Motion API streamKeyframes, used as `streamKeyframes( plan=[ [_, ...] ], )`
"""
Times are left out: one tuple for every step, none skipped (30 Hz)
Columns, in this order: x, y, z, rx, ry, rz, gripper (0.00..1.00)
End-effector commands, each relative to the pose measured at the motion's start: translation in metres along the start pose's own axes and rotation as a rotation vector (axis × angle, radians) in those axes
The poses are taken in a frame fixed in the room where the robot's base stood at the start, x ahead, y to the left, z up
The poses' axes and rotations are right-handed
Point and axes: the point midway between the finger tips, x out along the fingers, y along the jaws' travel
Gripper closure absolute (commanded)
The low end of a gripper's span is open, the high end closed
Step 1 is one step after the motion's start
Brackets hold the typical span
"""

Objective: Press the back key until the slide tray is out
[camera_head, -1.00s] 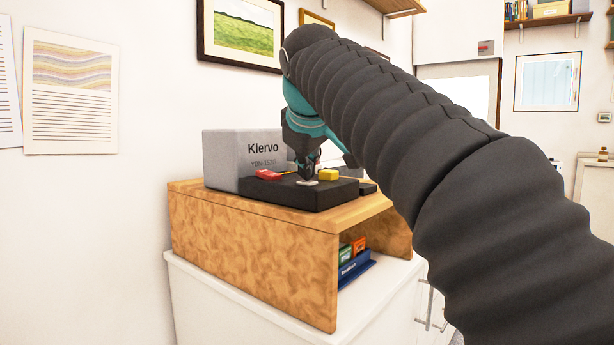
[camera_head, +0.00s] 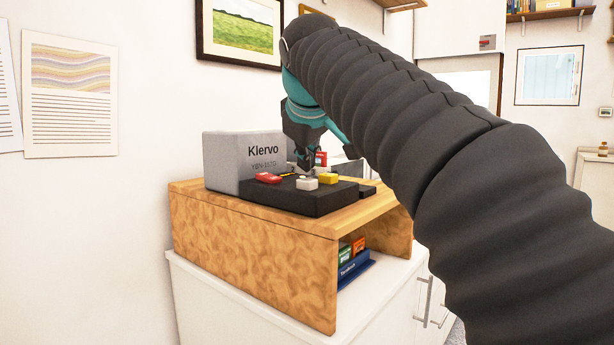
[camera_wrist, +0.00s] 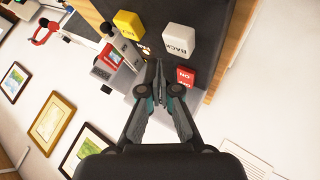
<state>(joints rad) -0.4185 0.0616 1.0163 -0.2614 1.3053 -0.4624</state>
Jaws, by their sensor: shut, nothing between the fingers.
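The grey projector-like device (camera_head: 240,160), marked Klervo, stands on the wooden stand with a black key base (camera_head: 305,202) in front. The white key reads BACK in the wrist view (camera_wrist: 180,42) and stands raised in the head view (camera_head: 306,184). A red key (camera_head: 268,178), reading ON in the wrist view (camera_wrist: 186,76), and a yellow key (camera_head: 328,178) flank it. My gripper (camera_head: 303,168) is shut and empty, above and behind the white key and apart from it. Its fingertips (camera_wrist: 159,72) show in the wrist view. A red piece (camera_wrist: 108,58) sits by a grey part, possibly the slide tray, partly hidden.
The wooden stand (camera_head: 250,262) rests on a white cabinet (camera_head: 220,310); small boxes (camera_head: 352,250) and a blue item lie inside it. A framed print (camera_head: 240,32) hangs on the wall behind. My arm covers much of the right side.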

Motion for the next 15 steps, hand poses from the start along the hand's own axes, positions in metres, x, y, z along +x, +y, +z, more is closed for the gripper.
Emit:
streamKeyframes(
  plan=[
    [0.000, 0.000, 0.000, 0.000, 0.000, 0.000, 1.00],
    [0.000, 0.000, 0.000, 0.000, 0.000, 0.000, 1.00],
    [0.000, 0.000, 0.000, 0.000, 0.000, 0.000, 1.00],
    [0.000, 0.000, 0.000, 0.000, 0.000, 0.000, 1.00],
    [-0.001, 0.000, 0.000, 0.000, 0.000, 0.000, 1.00],
    [-0.002, 0.001, -0.001, 0.000, 0.000, 0.000, 1.00],
    [-0.003, 0.002, -0.002, 0.000, 0.000, 0.000, 1.00],
    [-0.004, 0.003, -0.003, 0.000, 0.000, 0.000, 1.00],
    [-0.006, 0.004, -0.004, 0.000, 0.000, 0.000, 1.00],
    [-0.007, 0.005, -0.005, 0.000, 0.000, 0.000, 1.00],
    [-0.009, 0.007, -0.007, 0.000, 0.000, 0.000, 1.00],
    [-0.012, 0.009, -0.009, 0.000, 0.000, 0.000, 1.00],
    [-0.014, 0.010, -0.010, 0.000, 0.000, 0.000, 1.00],
    [-0.015, 0.011, -0.011, 0.000, 0.000, 0.000, 1.00],
    [-0.018, 0.013, -0.013, 0.000, 0.000, 0.000, 1.00]
  ],
)
